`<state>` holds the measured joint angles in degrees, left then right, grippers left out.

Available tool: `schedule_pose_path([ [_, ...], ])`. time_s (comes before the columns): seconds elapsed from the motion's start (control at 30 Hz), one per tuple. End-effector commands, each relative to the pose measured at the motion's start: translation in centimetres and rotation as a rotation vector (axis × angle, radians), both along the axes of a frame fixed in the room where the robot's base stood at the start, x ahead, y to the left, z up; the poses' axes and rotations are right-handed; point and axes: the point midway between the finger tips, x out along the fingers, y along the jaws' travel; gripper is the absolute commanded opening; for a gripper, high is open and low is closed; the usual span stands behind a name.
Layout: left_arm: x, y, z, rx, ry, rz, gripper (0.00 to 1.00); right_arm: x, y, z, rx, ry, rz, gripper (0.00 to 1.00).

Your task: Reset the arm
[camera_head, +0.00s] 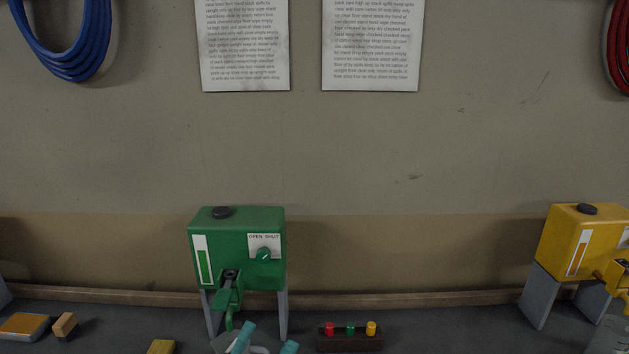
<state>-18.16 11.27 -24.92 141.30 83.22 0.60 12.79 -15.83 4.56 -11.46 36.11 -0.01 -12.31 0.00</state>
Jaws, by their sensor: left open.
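My left gripper (265,343) shows at the bottom edge of the head view, with two teal fingertips apart and nothing seen between them. It is in front of and below the green oil drum (236,245), which stands on grey legs against the wall. The green drum has a black cap on top, a level strip, a spout with a lever, and a dial under the words OPEN SHUT. The rest of my left arm is below the picture. My right gripper is out of view.
A yellow oil drum (573,243) stands at the right with a grey container (608,337) below its spout. A dark block (349,341) holds red, green and yellow knobs. Small blocks lie at the left. Blue hose (62,68) and red hose (619,55) hang above.

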Motion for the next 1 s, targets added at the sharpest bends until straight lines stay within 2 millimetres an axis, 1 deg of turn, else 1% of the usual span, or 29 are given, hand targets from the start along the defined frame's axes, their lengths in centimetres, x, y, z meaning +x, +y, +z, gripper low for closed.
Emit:
schedule_pose_path([
  [0.03, -0.7, -1.4, -1.2, 0.157, -0.036, -0.013, 0.56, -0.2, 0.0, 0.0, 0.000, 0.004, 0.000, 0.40],
  [0.07, -1.0, -2.2, -2.2, 0.259, -0.054, -0.023, 0.56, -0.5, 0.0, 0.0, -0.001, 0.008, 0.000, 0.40],
  [0.13, -1.7, -3.8, -5.3, 0.504, -0.076, -0.051, 0.56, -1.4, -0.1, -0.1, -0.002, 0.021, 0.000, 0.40],
  [0.17, -1.9, -4.3, -7.0, 0.609, -0.074, -0.065, 0.56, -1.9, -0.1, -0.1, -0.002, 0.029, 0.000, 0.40],
  [0.2, -2.2, -4.6, -9.4, 0.751, -0.066, -0.085, 0.56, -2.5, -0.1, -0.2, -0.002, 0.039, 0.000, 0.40],
  [0.27, -2.7, -4.4, -13.5, 0.963, -0.030, -0.120, 0.56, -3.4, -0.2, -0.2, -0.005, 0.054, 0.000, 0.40],
  [0.3, -3.0, -3.7, -16.3, 1.102, 0.005, -0.145, 0.56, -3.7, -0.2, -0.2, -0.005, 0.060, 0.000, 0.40],
  [0.37, -3.7, -2.1, -20.4, 1.294, 0.076, -0.187, 0.56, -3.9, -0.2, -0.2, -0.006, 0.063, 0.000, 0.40],
  [0.4, -4.3, -0.8, -22.7, 1.403, 0.127, -0.215, 0.56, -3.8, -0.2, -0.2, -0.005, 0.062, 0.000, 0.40],
  [0.47, -5.2, 1.3, -25.5, 1.538, 0.205, -0.253, 0.56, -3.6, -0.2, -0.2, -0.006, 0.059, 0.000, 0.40],
  [0.5, -5.9, 2.7, -27.1, 1.614, 0.255, -0.278, 0.56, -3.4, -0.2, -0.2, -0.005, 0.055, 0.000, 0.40],
  [0.6, -7.6, 6.0, -30.0, 1.767, 0.381, -0.331, 0.56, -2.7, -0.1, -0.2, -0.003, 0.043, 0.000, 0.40],
  [0.7, -9.4, 9.2, -32.0, 1.887, 0.505, -0.382, 0.56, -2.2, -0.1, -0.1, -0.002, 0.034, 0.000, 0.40],
  [0.87, -12.7, 14.0, -34.0, 2.033, 0.713, -0.460, 0.56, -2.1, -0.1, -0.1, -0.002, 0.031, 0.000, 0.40],
  [0.9, -12.8, 14.3, -35.1, 2.043, 0.730, -0.473, 0.56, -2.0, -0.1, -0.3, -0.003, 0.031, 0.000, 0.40],
  [1.0, -12.2, 14.0, -38.1, 2.039, 0.730, -0.486, 0.56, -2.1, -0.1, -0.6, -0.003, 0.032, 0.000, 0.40],
])
